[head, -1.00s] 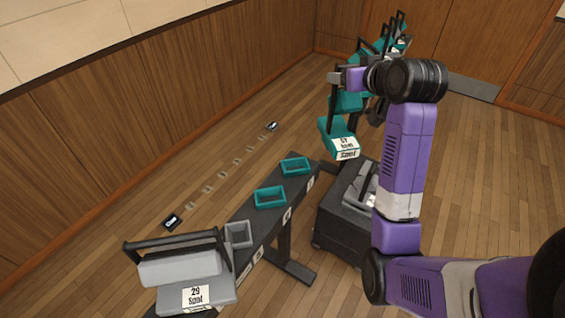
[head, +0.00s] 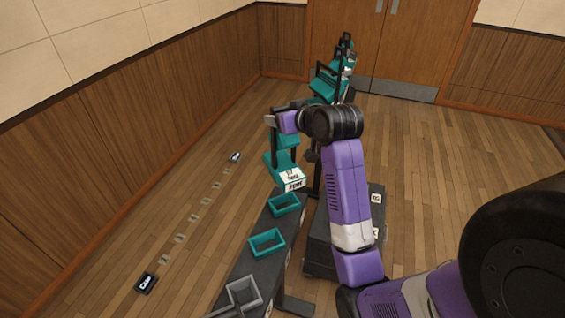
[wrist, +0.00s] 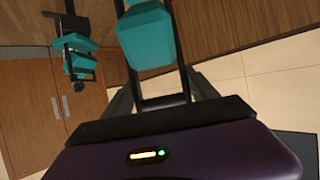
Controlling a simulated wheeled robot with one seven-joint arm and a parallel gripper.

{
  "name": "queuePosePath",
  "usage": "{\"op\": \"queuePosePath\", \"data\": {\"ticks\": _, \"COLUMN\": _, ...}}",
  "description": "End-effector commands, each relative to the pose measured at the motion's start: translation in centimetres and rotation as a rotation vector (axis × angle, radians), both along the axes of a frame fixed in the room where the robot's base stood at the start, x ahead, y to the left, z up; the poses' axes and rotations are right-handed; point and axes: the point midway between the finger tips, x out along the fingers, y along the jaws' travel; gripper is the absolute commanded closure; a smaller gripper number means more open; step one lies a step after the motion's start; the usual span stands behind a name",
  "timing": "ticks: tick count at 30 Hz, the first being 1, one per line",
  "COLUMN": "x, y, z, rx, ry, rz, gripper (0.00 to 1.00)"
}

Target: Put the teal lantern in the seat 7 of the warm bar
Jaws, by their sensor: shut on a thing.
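My gripper (head: 274,118) is shut on the black handle of a teal lantern (head: 275,163), which hangs below it with a white label on its lower end. The label's print is too small to read surely. The lantern's teal body also shows in the wrist view (wrist: 147,35), between the dark bars of its handle. In the head view the lantern appears just above and behind the far teal seat (head: 285,204) of the dark bar (head: 252,266). A nearer teal seat (head: 267,242) and a grey seat (head: 243,291) look empty. Seat numbers cannot be read.
A dark wheeled box (head: 330,245) stands right of the bar. Small floor markers (head: 147,283) line the left floor. Wooden doors (head: 385,40) are at the back.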

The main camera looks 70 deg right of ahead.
Motion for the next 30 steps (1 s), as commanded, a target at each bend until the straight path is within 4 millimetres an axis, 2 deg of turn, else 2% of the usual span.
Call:
{"op": "queuePosePath", "data": {"ticks": 6, "x": 0.0, "y": 0.0, "z": -4.6, "rx": 0.000, "ry": -0.001, "rz": 0.001, "gripper": 1.00}}
{"op": "queuePosePath", "data": {"ticks": 12, "x": 0.0, "y": 0.0, "z": -8.0, "rx": -0.003, "ry": -0.002, "rz": 0.000, "gripper": 1.00}}
{"op": "queuePosePath", "data": {"ticks": 20, "x": 0.1, "y": -0.1, "z": -9.8, "rx": -0.005, "ry": -0.005, "rz": 0.000, "gripper": 1.00}}
{"op": "queuePosePath", "data": {"ticks": 30, "x": 0.1, "y": 0.0, "z": -13.5, "rx": -0.005, "ry": -0.005, "rz": 0.000, "gripper": 1.00}}
